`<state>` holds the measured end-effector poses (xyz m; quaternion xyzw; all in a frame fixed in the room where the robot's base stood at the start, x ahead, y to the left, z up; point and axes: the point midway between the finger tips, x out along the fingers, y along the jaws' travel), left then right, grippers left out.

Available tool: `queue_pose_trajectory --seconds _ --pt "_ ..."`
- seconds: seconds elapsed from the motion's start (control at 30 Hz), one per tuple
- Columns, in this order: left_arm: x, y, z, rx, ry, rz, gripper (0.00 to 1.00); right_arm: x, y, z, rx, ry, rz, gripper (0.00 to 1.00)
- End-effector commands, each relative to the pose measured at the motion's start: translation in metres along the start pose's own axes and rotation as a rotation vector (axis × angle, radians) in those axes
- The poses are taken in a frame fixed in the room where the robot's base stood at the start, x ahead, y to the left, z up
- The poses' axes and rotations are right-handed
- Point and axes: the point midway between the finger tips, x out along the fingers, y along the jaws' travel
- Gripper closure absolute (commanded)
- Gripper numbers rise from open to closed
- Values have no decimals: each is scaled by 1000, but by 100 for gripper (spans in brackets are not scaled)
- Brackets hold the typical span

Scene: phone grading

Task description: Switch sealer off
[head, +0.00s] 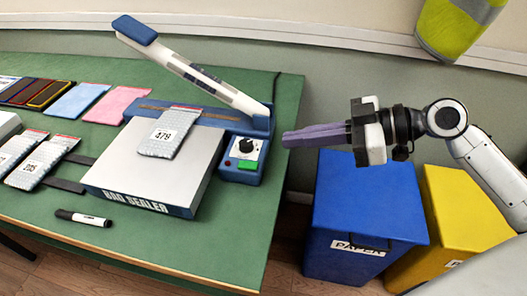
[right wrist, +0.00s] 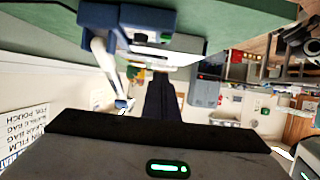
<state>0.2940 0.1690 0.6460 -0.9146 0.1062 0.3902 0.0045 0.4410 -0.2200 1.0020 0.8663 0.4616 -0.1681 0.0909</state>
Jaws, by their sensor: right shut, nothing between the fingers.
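The bag sealer (head: 150,178) stands on the green table with its long white arm (head: 190,70) raised. Its blue control box (head: 245,155) at the right end carries a black knob (head: 246,145) and a green switch (head: 248,165), which looks lit. A bag marked 479 (head: 168,132) lies on the sealer's top. My right gripper (head: 286,139) is shut and empty, just right of the control box and apart from it. In the right wrist view its dark fingers (right wrist: 160,98) point away, with a blue and white part of the sealer (right wrist: 130,20) above. My left gripper is not in view.
A blue paper bin (head: 365,205) and a yellow bin (head: 465,210) stand right of the table, below my right arm. Several bags (head: 38,160), coloured pouches (head: 75,100) and a marker (head: 83,218) lie on the table's left part. A yellow vest (head: 455,25) hangs on the wall.

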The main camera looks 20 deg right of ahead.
Motion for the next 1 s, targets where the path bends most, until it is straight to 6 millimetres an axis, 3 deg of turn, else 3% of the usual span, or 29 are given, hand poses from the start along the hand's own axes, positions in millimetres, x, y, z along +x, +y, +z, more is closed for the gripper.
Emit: queue_pose_trajectory --seconds 0.37,0.4,0.63,1.0 --pt "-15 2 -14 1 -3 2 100 76 0 -4 3 5 0 100" --pt "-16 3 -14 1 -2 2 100 80 0 2 7 1 1 100" --pt "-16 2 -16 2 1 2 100 86 0 33 5 0 2 100" --pt "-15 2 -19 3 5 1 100 87 0 39 3 0 3 100"
